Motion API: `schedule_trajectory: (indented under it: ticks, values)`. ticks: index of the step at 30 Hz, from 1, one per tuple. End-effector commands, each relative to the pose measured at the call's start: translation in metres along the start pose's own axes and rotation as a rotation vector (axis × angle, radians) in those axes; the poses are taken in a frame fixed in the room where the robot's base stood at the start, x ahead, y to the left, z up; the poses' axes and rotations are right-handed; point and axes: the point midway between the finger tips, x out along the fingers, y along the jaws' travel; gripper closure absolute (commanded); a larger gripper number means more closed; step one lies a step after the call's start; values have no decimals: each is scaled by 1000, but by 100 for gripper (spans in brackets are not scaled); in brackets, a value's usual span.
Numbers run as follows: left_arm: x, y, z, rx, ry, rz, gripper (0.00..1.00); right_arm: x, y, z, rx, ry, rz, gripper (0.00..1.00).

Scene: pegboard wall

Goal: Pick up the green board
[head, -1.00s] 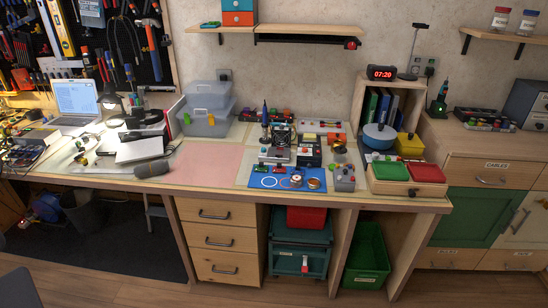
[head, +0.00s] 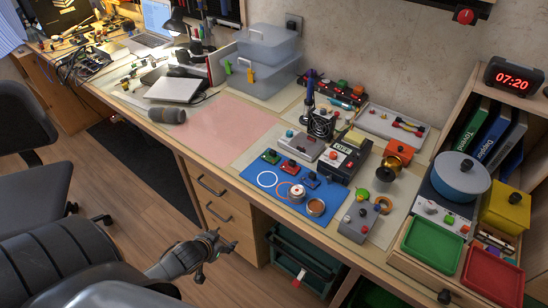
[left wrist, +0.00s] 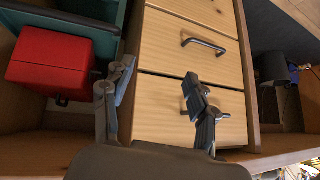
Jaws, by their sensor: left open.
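A small green board (head: 271,157) with a red part on it lies on the blue mat (head: 250,174), near its back left corner on the workbench. A red board (head: 289,166) and a blue board (head: 311,180) lie in a row to its right. My left gripper (head: 217,243) is open and empty, low in front of the bench and below the level of its top, well apart from the green board. In the left wrist view my open fingers (left wrist: 160,80) show in front of the wooden drawers (left wrist: 186,72). The green board is not in that view. My right gripper is not in view.
A soldering station (head: 308,142), a meter (head: 346,155) and a copper spool (head: 397,155) stand behind and right of the mat. A pink mat (head: 235,125) left of it is bare. Green (head: 433,243) and red trays (head: 492,277) sit at the right.

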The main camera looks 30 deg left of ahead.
Motion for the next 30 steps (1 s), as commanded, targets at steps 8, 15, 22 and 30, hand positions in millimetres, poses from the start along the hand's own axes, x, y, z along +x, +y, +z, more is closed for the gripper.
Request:
schedule_trajectory:
  ticks: [8,15,22,30]
  values:
    - [-94,10,-154,-9,274,70,42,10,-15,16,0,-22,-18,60]
    - [-126,-1,-226,-23,465,165,42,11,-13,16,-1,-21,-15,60]
    - [-116,-2,-245,-31,503,190,42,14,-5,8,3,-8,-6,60]
    - [-82,5,-264,-30,502,188,42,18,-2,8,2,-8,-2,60]
